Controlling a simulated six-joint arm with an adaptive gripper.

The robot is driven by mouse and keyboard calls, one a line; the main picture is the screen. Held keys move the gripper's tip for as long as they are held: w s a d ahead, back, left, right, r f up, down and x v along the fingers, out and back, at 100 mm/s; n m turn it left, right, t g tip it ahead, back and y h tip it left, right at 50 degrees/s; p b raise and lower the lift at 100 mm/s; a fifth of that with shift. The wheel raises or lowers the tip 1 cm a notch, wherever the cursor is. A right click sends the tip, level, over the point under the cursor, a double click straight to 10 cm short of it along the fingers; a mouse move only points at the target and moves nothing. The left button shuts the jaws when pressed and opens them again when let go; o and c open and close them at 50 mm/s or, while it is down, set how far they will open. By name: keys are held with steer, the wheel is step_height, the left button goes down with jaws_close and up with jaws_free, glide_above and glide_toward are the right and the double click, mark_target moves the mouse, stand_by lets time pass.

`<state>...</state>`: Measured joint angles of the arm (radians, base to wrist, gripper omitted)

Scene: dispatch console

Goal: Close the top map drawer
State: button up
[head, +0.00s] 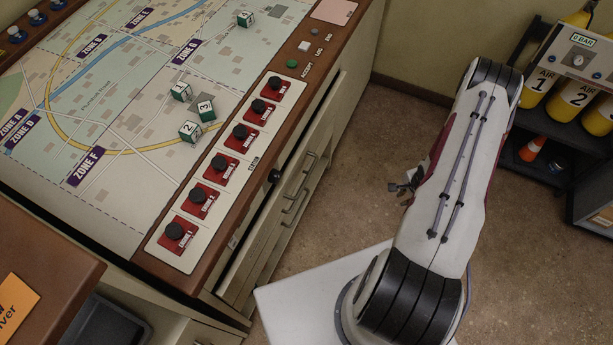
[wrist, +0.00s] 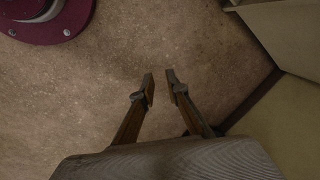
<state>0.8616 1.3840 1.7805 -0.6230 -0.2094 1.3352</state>
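The console's drawer cabinet stands under the map table, its fronts facing right in the head view. The top map drawer (head: 318,130) appears to stand out a little from the cabinet, with a dark gap between it and the wooden table edge. Bar handles (head: 303,172) show on the fronts; the tabletop hides part of them. My gripper (head: 405,187) is right of the drawers, apart from them, and partly hidden by my own arm. In the wrist view my gripper (wrist: 160,82) has its two fingertips a small distance apart, with only floor between them.
The map table (head: 110,120) carries several numbered cubes and a row of red switches with black knobs. A rack with yellow air cylinders (head: 570,100) stands at the right. Brown floor (head: 345,190) is clear between the drawers and my arm.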

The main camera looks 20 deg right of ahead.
steer(key=w+a+n+t+y, duration=0.2)
steer(key=a+n+t, duration=0.1)
steer(key=a, duration=0.5)
steer(key=n+t+y, duration=0.6)
steer(key=y, duration=0.3)
glide_toward(306, 177)
steer(key=shift+w+a+f, duration=0.55)
steer(key=shift+w+f, duration=0.05)
steer(key=shift+w, duration=0.3)
steer(key=shift+w+a, duration=0.1)
steer(key=shift+x, duration=3.75)
steer(key=shift+a, duration=0.1)
